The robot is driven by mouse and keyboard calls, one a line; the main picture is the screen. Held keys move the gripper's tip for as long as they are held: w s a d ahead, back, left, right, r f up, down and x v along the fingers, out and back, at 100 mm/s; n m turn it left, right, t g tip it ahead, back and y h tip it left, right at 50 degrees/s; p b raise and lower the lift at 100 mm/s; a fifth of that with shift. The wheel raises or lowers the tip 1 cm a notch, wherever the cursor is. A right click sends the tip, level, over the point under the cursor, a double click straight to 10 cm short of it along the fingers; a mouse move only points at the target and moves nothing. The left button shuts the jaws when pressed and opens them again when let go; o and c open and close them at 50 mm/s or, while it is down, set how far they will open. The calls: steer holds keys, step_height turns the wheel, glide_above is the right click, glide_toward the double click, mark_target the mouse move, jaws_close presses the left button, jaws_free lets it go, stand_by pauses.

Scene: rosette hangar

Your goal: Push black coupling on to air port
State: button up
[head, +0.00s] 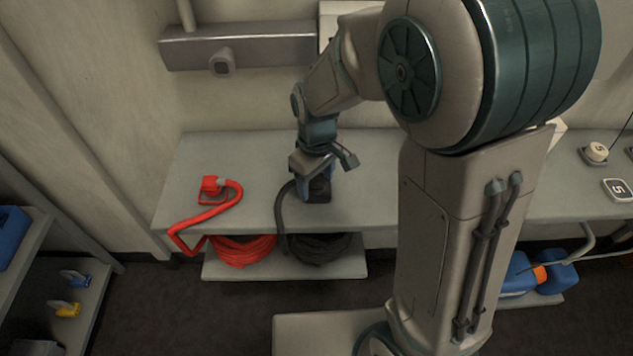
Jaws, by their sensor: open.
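The black coupling (319,190) is a dark block on the bench top, partly hidden under my gripper. A black hose (281,212) leaves it on the left and drops over the front edge to a black coil on the lower shelf. My gripper (316,184) points down at the coupling with its fingers open; blue parts show close beside it. I cannot tell whether the fingers touch it.
A red coupling (211,185) with a red hose stands at the left on the grey bench (255,150). Coiled red hose (243,250) and black hose (318,248) lie on the lower shelf. My arm hides the bench's middle right.

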mark_target(317, 178)
steer(key=c, duration=1)
steer(key=shift+r, duration=0.1)
steer(key=shift+r, duration=0.25)
step_height(317, 178, up, 4)
steer(key=shift+f, duration=0.1)
steer(key=s+r, duration=0.2)
steer(key=s, duration=0.1)
steer(key=s+d+r, duration=0.1)
steer(key=s+r, duration=0.1)
steer(key=s, duration=0.2)
steer(key=s+d+r, duration=0.1)
steer(key=s+r, duration=0.1)
steer(key=s, duration=0.2)
steer(key=shift+s+r, duration=0.25)
steer(key=shift+w, duration=0.1)
